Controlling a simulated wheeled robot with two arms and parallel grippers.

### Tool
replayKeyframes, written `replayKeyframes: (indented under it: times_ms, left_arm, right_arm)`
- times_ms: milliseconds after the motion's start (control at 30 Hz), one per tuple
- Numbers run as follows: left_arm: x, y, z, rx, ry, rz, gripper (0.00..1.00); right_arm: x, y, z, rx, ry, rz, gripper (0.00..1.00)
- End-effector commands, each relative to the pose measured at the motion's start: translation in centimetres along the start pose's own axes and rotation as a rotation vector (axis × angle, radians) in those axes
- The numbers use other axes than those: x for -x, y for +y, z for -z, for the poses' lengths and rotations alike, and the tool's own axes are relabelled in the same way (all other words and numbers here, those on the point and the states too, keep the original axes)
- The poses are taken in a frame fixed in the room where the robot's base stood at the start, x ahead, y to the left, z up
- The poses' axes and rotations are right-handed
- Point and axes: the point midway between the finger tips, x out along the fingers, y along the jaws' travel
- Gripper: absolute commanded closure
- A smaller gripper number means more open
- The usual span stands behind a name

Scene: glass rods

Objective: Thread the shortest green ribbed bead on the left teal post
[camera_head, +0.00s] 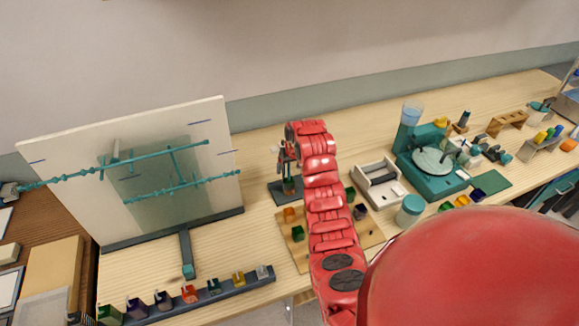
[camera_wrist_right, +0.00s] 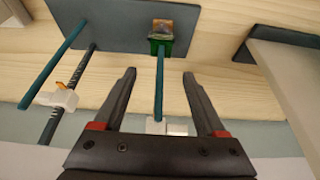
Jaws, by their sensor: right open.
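The post stand has a dark base plate (camera_head: 285,193), also seen in the wrist view (camera_wrist_right: 110,25). In the wrist view, a teal post (camera_wrist_right: 159,85) rises from it with an amber bead (camera_wrist_right: 163,27) at its foot and a green bead (camera_wrist_right: 161,46) around it just above. Another teal post (camera_wrist_right: 50,62) is bare. By the panel's side, the beaded post is the left one in the head view. My right gripper (camera_wrist_right: 158,75) is open, its fingers apart on either side of the beaded post and clear of the bead. In the head view it is small and partly hidden (camera_head: 287,158).
A wooden tray (camera_head: 284,250) with several loose beads lies before the stand. A pale panel with teal rods (camera_head: 60,170) stands left. A dark bead rack (camera_head: 225,292) lies in front. A white device (camera_head: 378,186) and a teal machine (camera_head: 425,175) stand right.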

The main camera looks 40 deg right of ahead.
Motion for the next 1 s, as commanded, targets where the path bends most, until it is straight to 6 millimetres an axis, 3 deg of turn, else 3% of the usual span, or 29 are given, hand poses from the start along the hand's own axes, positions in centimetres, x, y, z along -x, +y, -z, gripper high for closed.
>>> replayKeyframes:
  times_ms: [267,500,567,667,1000]
  left_arm:
    - [0.8,0.0,-0.1,0.000,0.000,0.000,0.26]
    - [2.9,0.1,-0.5,0.000,0.000,0.000,0.26]
    - [0.4,0.0,-0.1,0.000,0.000,0.000,0.26]
    - [-1.2,-0.1,0.2,0.000,0.001,0.000,0.26]
    - [-3.6,-0.2,0.6,0.000,0.000,0.000,0.26]
  right_arm:
    - [1.2,0.0,0.0,-0.001,0.001,0.001,0.26]
    - [5.8,0.1,0.1,0.001,0.010,-0.002,0.26]
    - [7.8,0.0,0.3,0.001,0.000,-0.002,0.26]
    - [9.4,0.0,0.3,0.002,-0.002,-0.003,0.26]
    - [14.3,0.0,0.2,0.002,0.000,-0.003,0.26]
